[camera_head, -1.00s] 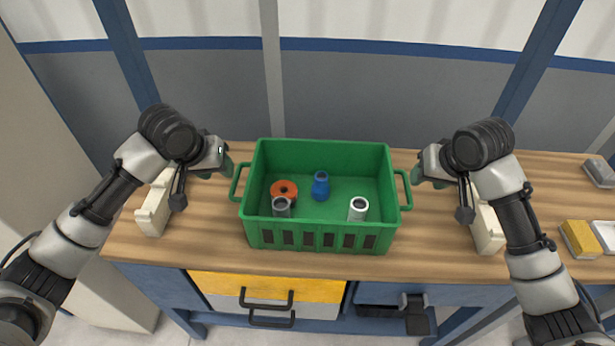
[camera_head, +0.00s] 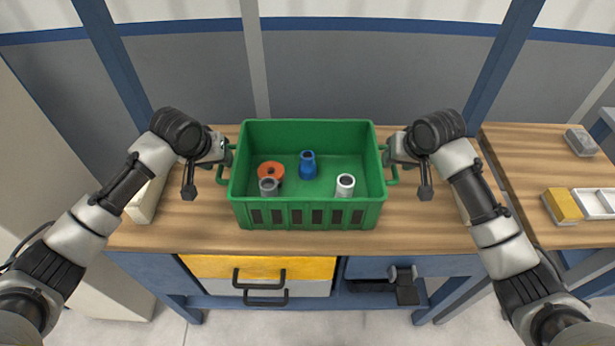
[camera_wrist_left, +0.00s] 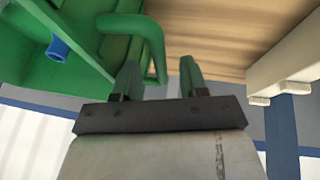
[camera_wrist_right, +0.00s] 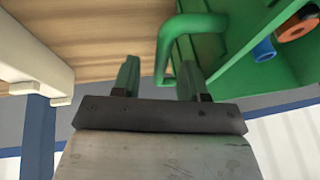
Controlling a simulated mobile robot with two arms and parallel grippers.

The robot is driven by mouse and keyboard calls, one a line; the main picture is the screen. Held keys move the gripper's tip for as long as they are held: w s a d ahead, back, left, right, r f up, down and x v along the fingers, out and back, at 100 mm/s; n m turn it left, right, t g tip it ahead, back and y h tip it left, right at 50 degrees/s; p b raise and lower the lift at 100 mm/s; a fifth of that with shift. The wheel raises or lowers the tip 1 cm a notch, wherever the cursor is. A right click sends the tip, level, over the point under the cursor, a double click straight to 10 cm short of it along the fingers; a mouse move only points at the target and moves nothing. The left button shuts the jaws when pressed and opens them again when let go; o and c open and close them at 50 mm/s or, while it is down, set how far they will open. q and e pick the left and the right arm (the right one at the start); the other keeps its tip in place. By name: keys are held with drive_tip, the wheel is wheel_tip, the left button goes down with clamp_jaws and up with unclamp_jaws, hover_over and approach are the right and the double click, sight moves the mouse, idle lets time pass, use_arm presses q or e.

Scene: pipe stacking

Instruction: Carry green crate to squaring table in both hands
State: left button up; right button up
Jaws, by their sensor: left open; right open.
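The green crate (camera_head: 308,214) stands on the wooden workbench with a loop handle at each end. Inside it are an orange ring (camera_head: 271,172), a grey pipe piece (camera_head: 268,187), a blue fitting (camera_head: 308,165) and a white pipe piece (camera_head: 345,186). My left gripper (camera_head: 226,155) is open at the left handle; in the left wrist view the handle (camera_wrist_left: 150,32) reaches down between the fingers (camera_wrist_left: 160,80). My right gripper (camera_head: 386,155) is open at the right handle; in the right wrist view the handle (camera_wrist_right: 168,50) lies between the fingers (camera_wrist_right: 158,78).
The workbench (camera_head: 300,242) has a yellow drawer (camera_head: 215,267) below. A second wooden table (camera_head: 530,165) at the right holds a yellow block (camera_head: 563,205), a white tray (camera_head: 597,203) and a grey block (camera_head: 582,142). A gap separates the two surfaces. Cream blocks (camera_head: 147,198) flank the crate.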

use_arm(q)
drive_tip(key=shift+x, duration=1.3)
use_arm(e)
drive_tip(key=shift+x, duration=1.35)
use_arm(q)
clamp_jaws()
use_arm(e)
clamp_jaws()
drive_tip(key=shift+w+r, duration=0.1)
